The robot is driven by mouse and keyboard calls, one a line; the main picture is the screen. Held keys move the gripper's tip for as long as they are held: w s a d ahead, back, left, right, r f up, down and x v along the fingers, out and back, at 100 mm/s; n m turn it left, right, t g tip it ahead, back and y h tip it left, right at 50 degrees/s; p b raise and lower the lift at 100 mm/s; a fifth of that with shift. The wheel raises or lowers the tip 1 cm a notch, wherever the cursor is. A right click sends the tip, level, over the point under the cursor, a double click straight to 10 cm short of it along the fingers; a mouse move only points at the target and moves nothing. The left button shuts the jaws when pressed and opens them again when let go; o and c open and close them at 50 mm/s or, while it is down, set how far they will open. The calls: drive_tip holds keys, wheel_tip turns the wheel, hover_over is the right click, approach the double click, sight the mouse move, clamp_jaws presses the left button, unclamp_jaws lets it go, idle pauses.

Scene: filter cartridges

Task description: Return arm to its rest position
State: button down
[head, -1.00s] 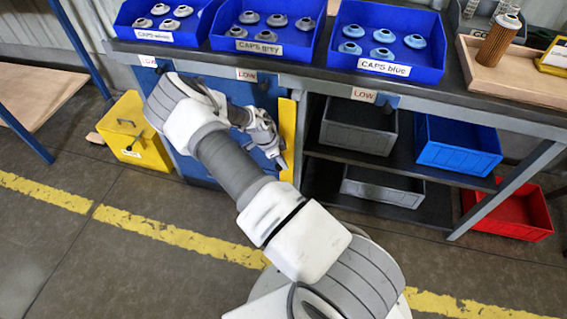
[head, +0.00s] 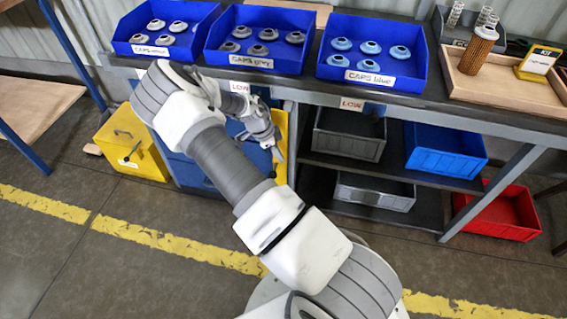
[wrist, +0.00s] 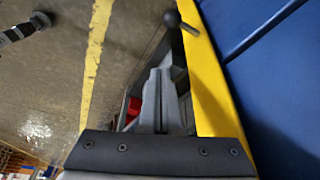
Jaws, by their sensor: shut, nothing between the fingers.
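My gripper (head: 279,154) is in front of the bench, below its top edge, near the yellow and blue panel under the grey-cap bin. It is shut and empty. In the wrist view its fingers (wrist: 160,88) are together, with the floor and a yellow upright (wrist: 215,85) behind them. My arm is bent, with its elbow raised at the left and the forearm folded back toward the bench.
Blue bins of white caps (head: 135,47), grey caps (head: 215,57) and blue caps (head: 322,72) stand on the bench. A wooden tray (head: 540,98) holds a filter cartridge (head: 478,50). A yellow box (head: 150,160) and red bin (head: 510,230) sit low. The striped floor in front is clear.

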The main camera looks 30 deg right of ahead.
drive_tip(key=shift+w+a+r, duration=0.15)
drive_tip(key=shift+r, duration=0.5)
drive_tip(key=s+a+r+n+t+y, duration=0.1)
drive_tip(key=s+a+r+n+y, duration=0.2)
drive_tip(key=r, duration=0.6)
drive_tip(key=s+a+r+n+t, duration=0.1)
drive_tip(key=s+a+r+n, duration=0.15)
drive_tip(key=a+r, duration=0.4)
drive_tip(key=s+a+r+n+t+y, duration=0.15)
drive_tip(key=r+n, duration=0.25)
drive_tip(key=r, duration=0.7)
drive_tip(key=s+a+r+n+t, duration=0.2)
drive_tip(key=s+r+n, duration=0.4)
drive_tip(key=s, duration=0.4)
drive_tip(key=s+a+r+n+t, duration=0.2)
drive_tip(key=s+r+n, duration=0.45)
drive_tip(key=s, duration=0.25)
wheel_tip(320, 180, up, 20)
drive_tip(key=p, duration=2)
drive_tip(key=shift+r+m+g+h, duration=0.15)
drive_tip(key=shift+m+g+h, duration=0.15)
drive_tip(key=shift+g+h, duration=0.05)
